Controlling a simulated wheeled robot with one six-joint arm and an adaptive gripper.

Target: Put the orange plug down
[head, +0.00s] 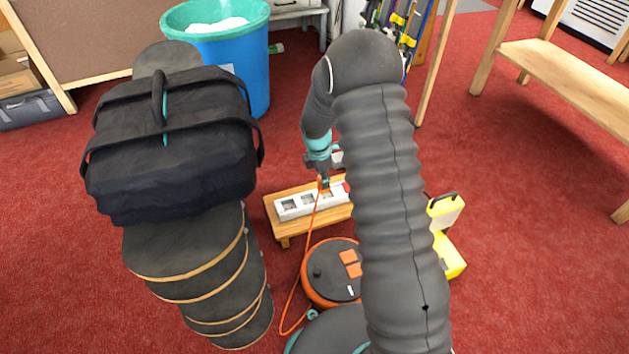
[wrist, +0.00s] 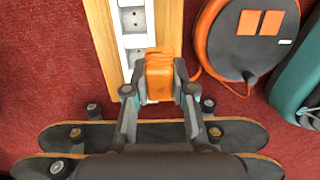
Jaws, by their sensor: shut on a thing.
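The orange plug (wrist: 158,80) is between the two fingers of my gripper (wrist: 159,90), which is shut on it. In the head view my gripper (head: 324,177) points down over the white socket strip (head: 292,208), and little of the plug shows. An orange cord runs from the plug to the orange and black cable reel (head: 322,272). The strip (wrist: 133,18) lies on a low wooden stand (head: 284,229). In the wrist view the plug covers part of the strip. I cannot tell whether the plug touches it.
The reel (wrist: 245,38) sits on the red floor close to the stand. A blue bin (head: 238,75) is behind. A wooden bench (head: 560,68) is at the far right. Red floor is clear between the yellow case and the bench.

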